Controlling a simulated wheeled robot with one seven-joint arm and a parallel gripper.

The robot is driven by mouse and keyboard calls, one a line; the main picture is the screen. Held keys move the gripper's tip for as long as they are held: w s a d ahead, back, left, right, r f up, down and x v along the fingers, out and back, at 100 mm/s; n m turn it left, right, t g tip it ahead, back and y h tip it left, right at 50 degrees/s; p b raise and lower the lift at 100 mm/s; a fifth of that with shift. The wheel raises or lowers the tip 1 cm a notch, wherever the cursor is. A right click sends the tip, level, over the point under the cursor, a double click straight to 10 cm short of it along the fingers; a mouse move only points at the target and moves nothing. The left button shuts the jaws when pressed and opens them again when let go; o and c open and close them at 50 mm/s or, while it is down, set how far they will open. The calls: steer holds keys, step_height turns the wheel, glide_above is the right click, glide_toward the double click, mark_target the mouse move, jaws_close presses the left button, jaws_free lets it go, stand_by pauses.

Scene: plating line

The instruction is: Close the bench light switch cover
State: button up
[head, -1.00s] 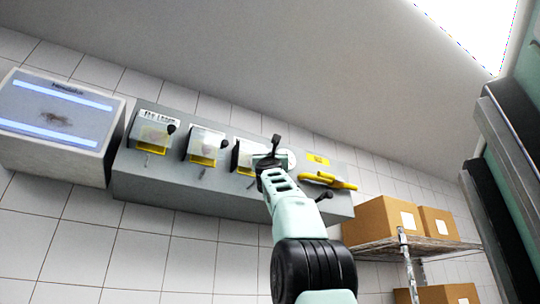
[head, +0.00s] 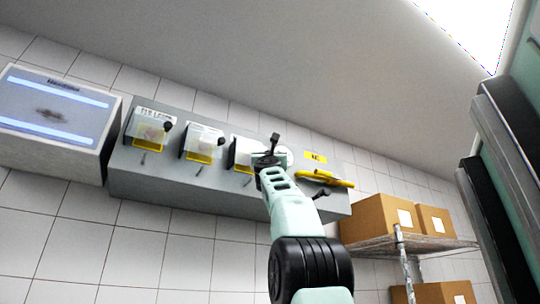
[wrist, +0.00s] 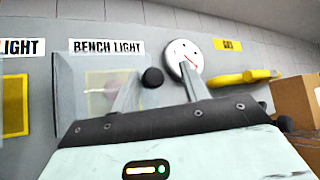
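The bench light switch cover (wrist: 70,88) is a clear box-like flap under the BENCH LIGHT label (wrist: 107,46) in the wrist view. It seems to stand out from the panel, but how far is unclear. A yellow plate (wrist: 97,78) with a blurred switch shows through it. A round black knob (wrist: 152,77) appears between my two fingers; contact cannot be told. My gripper (wrist: 158,84) is open, its fingers apart. In the head view my gripper (head: 270,158) is in front of the panel, partly hiding the third cover (head: 236,150).
Two similar covers (head: 150,128) (head: 200,141) sit to the left on the grey panel (head: 175,185). A round gauge (wrist: 184,56) and yellow handle (wrist: 245,77) are to the right. Boxes (head: 378,218) stand on a shelf (head: 430,246) at right. A lit screen unit (head: 55,108) is far left.

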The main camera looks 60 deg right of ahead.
steer(key=shift+w+d+f, duration=0.15)
steer(key=shift+w+f, duration=0.05)
steer(key=shift+f, duration=0.05)
steer(key=b+v, duration=1.4)
steer(key=v, duration=0.3)
steer(key=shift+s+a, duration=0.25)
steer(key=shift+s, duration=0.05)
